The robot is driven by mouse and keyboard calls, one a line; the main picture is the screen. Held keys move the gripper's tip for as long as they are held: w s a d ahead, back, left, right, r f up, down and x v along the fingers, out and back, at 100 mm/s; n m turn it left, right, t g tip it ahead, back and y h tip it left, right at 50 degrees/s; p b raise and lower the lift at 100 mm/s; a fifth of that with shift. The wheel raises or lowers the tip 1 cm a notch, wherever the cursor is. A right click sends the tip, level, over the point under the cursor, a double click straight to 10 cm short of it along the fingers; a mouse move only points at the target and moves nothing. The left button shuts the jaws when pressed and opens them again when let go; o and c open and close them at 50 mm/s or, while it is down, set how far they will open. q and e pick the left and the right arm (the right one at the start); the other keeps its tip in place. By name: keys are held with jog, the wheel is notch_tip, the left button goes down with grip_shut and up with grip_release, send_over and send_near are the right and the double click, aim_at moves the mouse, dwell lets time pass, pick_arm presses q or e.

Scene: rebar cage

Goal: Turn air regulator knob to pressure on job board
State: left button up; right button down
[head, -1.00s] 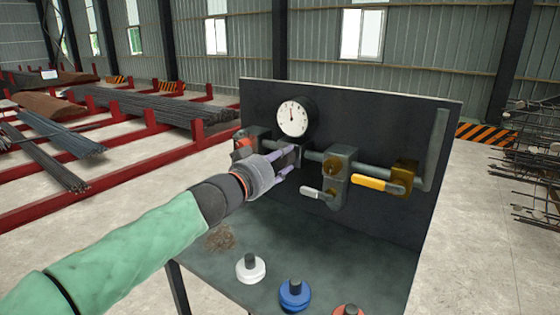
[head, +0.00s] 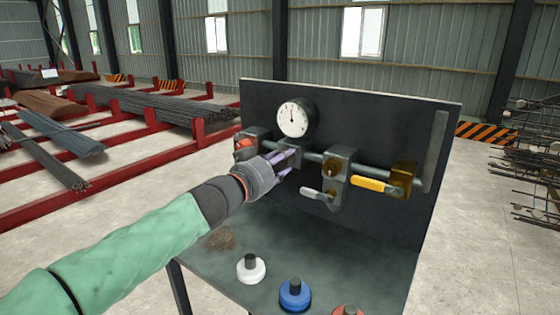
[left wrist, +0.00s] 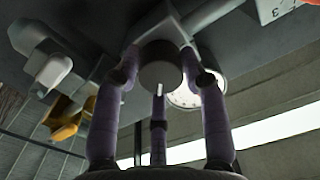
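The regulator knob (left wrist: 160,66) is a dark round cylinder in the left wrist view, with a small white mark below its middle. My left gripper (left wrist: 160,58) has its purple-grey fingers closed in around the knob, against its sides as far as I can see. In the head view my left gripper (head: 291,158) reaches the regulator body (head: 318,154) on the pipe and hides the knob. A white pressure gauge (head: 293,117) sits above, its needle pointing nearly straight up. It also shows behind the fingers in the left wrist view (left wrist: 185,97). My right gripper is not in view.
A silver-handled valve (head: 318,194) and a yellow-handled valve (head: 370,184) sit right of the hand, and a red part (head: 244,147) to its left. White (head: 250,268), blue (head: 295,294) and red (head: 347,310) knobbed pieces stand on the bench below.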

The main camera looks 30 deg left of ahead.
pick_arm(q)
jog(key=o, duration=0.3)
jog(key=shift+w+f, duration=0.1)
jog(key=shift+f, duration=0.15)
jog(key=shift+w, duration=0.1)
jog(key=shift+r, duration=0.15)
jog(key=s, duration=0.8)
jog(key=s+a, duration=0.1)
jog(key=s, duration=0.3)
